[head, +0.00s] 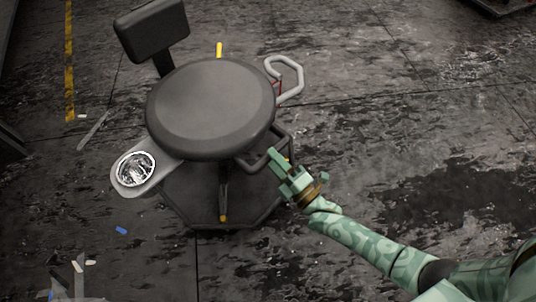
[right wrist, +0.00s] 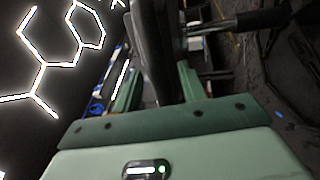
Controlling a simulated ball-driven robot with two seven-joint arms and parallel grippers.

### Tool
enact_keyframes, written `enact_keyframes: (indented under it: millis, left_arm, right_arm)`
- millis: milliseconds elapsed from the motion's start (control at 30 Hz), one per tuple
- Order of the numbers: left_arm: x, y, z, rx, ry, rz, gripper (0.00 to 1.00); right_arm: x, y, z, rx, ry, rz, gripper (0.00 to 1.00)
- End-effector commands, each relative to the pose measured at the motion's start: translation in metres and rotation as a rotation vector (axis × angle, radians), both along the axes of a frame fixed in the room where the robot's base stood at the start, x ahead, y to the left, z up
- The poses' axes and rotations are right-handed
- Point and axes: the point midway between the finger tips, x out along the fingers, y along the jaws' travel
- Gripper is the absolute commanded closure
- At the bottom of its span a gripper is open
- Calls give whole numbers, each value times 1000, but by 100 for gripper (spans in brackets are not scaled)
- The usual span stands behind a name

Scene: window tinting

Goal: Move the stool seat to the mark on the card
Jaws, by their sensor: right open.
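The stool seat (head: 212,100) is a round dark grey cushion on a metal frame, with a black backrest (head: 153,32) behind it. My right gripper (head: 279,163) is at the seat's lower right, beside a dark tubular bar (head: 252,163) of the stool. Its jaws are open. In the right wrist view a dark upright part (right wrist: 155,50) of the stool stands between the two green fingers; I cannot tell whether they touch it. I cannot make out the card or its mark. My left gripper is out of view.
A grey looped handle (head: 290,80) sticks out at the stool's right, and an arm with a shiny round cup (head: 136,168) at its left. Small scraps, including a blue one (head: 121,230), lie on the stained floor. The floor to the right is clear.

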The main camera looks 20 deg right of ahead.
Motion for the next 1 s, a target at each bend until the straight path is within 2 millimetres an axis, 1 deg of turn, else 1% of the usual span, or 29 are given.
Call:
enact_keyframes:
  millis: [100, 200, 467, 567, 600, 633, 767, 833, 1000]
  left_arm:
    - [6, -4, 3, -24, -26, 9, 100]
    - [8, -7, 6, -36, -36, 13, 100]
    - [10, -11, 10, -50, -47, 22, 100]
    - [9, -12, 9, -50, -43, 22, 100]
    - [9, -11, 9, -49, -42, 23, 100]
    - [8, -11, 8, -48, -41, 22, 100]
    - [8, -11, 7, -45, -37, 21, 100]
    - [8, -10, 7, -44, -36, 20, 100]
    - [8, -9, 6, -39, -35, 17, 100]
  right_arm:
    - [12, 4, 0, -1, 2, 0, 59]
    - [17, 5, 2, 0, 2, 0, 59]
    - [18, 6, 4, 0, 1, 0, 59]
    - [18, 6, 4, 0, 1, 0, 84]
    - [18, 6, 4, 0, 1, 0, 95]
    - [18, 6, 4, 0, 1, 0, 100]
    - [18, 5, 2, 0, 2, -1, 100]
    - [19, 5, -3, -2, 2, -2, 100]
    - [19, 5, -30, -3, 9, -4, 100]
